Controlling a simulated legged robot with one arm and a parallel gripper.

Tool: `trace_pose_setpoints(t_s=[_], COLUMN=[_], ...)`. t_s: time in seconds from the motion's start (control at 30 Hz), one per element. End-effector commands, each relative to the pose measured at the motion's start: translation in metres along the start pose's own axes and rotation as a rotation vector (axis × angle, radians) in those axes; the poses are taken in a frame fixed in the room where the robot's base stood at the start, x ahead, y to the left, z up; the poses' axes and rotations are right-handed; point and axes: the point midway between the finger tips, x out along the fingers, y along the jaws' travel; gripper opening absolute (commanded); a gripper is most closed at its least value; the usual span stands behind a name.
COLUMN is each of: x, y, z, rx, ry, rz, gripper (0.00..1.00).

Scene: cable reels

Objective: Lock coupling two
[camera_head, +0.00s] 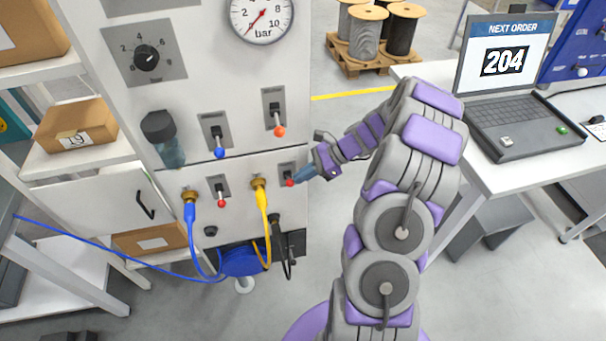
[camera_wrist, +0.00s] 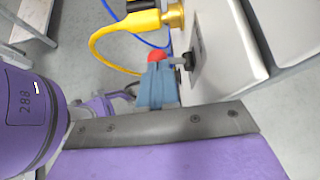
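A yellow hose with a brass coupling (camera_head: 259,184) is plugged into the lower panel, and it also shows in the wrist view (camera_wrist: 130,24). To its right is a small lever with a red knob (camera_head: 290,183). The knob is partly hidden in the wrist view (camera_wrist: 157,55). My gripper (camera_head: 301,174) has its blue-grey fingers at this knob, from the right; they also show in the wrist view (camera_wrist: 157,86). The frames do not show clearly whether they are shut on it. A blue hose coupling (camera_head: 189,196) with its own red-knobbed lever (camera_head: 221,202) is further left.
Above are a blue-knobbed lever (camera_head: 219,153), an orange-knobbed lever (camera_head: 279,130), a rotary dial (camera_head: 146,58) and a pressure gauge (camera_head: 261,17). A desk with a laptop (camera_head: 506,90) stands right of my arm. Cable reels (camera_head: 369,35) stand behind on a pallet.

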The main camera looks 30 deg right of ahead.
Motion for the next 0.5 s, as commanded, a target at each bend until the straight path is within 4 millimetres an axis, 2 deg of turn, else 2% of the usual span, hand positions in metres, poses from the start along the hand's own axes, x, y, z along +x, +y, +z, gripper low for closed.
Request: trace_pose_setpoints(t_s=[0.5], x=[0.0030], y=[0.0036], z=[-0.0018], rx=[-0.105], ry=[-0.001], rz=[-0.073], gripper=[0.00])
